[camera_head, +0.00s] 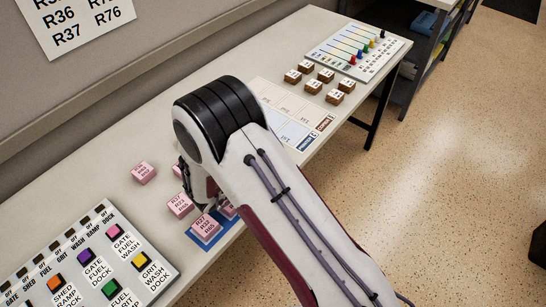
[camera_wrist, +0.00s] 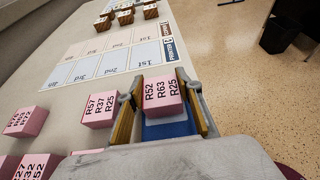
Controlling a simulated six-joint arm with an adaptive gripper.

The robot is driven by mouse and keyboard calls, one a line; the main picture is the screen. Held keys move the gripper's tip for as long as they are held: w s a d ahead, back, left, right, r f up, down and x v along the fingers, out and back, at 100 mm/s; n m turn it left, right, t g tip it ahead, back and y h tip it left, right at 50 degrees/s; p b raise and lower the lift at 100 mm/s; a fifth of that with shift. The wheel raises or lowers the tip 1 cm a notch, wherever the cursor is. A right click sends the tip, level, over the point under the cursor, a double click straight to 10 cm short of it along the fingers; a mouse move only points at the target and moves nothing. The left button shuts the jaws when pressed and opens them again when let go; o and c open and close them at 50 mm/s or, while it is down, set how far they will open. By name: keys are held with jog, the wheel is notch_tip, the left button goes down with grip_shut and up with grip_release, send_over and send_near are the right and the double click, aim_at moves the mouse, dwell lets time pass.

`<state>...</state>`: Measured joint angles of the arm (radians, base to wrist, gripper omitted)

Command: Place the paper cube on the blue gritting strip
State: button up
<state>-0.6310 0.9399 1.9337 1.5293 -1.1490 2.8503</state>
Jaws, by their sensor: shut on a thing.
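My gripper (camera_wrist: 162,108) is shut on a pink paper cube lettered R52 R63 R25 (camera_wrist: 160,90), with one finger on each side. Blue strip (camera_wrist: 171,130) shows just below and around this cube in the wrist view. I cannot tell whether the cube touches the strip. In the head view my arm hides most of the gripper, and only a sliver of pink (camera_head: 229,211) shows beside it.
A pink cube R57 R37 R25 (camera_wrist: 98,112) stands just left of my gripper. Another pink cube (camera_head: 143,172) stands farther back. A button panel (camera_head: 110,262) is at lower left. Printed cards (camera_head: 290,118), several brown blocks (camera_head: 326,75) and a peg board (camera_head: 357,48) lie toward the far end.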

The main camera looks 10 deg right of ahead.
jog(key=shift+f, duration=0.4)
jog(key=shift+f, duration=0.15)
jog(key=o, duration=1.2)
jog(key=shift+r, duration=0.2)
jog(key=shift+v, duration=6)
jog(key=shift+f, duration=0.1)
